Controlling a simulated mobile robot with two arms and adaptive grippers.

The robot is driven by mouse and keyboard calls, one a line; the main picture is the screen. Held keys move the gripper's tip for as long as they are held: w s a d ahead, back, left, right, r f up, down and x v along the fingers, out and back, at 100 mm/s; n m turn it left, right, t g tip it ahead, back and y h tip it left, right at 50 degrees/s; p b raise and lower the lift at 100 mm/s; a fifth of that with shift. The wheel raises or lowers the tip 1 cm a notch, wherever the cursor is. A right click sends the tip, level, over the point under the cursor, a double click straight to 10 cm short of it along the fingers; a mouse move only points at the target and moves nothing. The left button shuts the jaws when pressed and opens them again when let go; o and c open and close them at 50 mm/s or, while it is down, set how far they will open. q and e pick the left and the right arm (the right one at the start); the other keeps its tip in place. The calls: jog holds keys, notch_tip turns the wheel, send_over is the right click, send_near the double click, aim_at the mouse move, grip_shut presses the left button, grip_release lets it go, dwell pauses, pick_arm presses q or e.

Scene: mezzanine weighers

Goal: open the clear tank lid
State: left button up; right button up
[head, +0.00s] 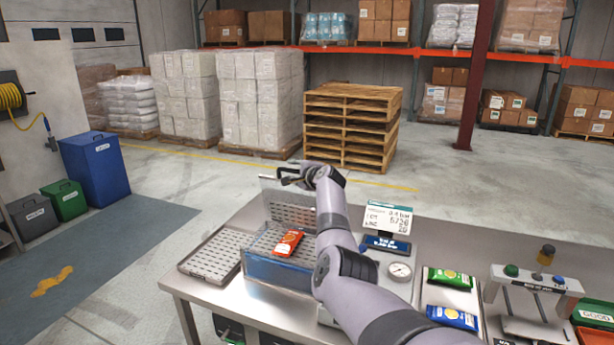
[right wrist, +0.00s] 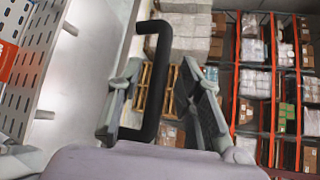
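The tank (head: 275,270) stands on the steel bench, with blue lower walls and a red packet (head: 288,242) on the perforated rack inside. Its clear lid (head: 268,187) appears raised, standing up at the tank's back; its faint edges make the exact angle hard to tell. My right gripper (head: 292,178) is up at the lid's top. In the right wrist view, the black lid handle (right wrist: 155,85) lies between my right gripper's spread fingers (right wrist: 168,85), with gaps beside it. My right arm covers the tank's right side. My left gripper is not in view.
A perforated tray (head: 212,255) lies left of the tank. A label display (head: 388,220), a round gauge (head: 400,270), green (head: 450,278) and blue (head: 452,317) packets and a button stand (head: 535,280) are to the right. Open floor lies behind the bench.

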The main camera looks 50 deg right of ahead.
jog(key=v, duration=1)
jog(key=shift+s+a, duration=0.2)
jog(key=shift+s, duration=0.15)
jog(key=shift+r, duration=0.1)
